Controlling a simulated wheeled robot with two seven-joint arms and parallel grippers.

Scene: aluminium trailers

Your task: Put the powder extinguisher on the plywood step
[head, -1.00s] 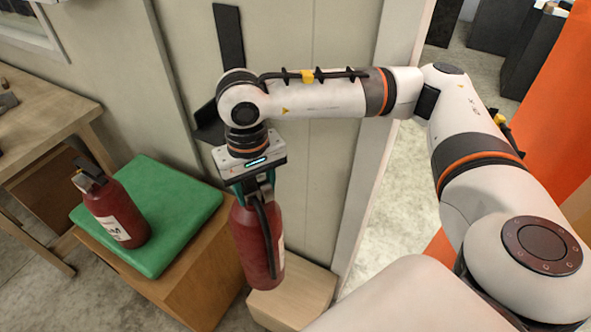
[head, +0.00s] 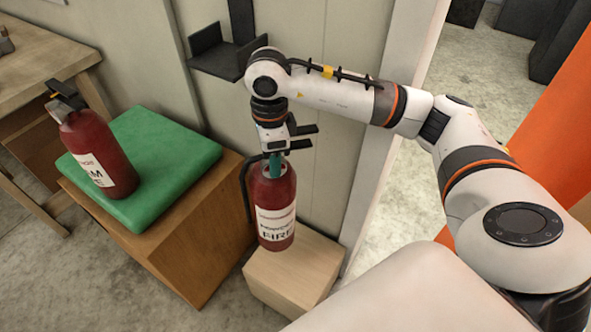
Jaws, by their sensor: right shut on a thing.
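The powder extinguisher (head: 275,205) is red, with a white label reading "POWDER" and "FIRE" facing me. My right gripper (head: 275,163) is shut on it at the top, below its black handle, and holds it upright. Its base is over the back part of the pale plywood step (head: 300,282), which stands on the floor against the wall. I cannot tell whether the base touches the step. My left gripper is not in view.
A second red extinguisher (head: 97,152), its label ending in "AM", stands on a green cushion (head: 165,150) on a wooden box (head: 190,245), left of the step. An empty black bracket (head: 218,58) is on the wall. A wooden table (head: 45,65) stands at far left.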

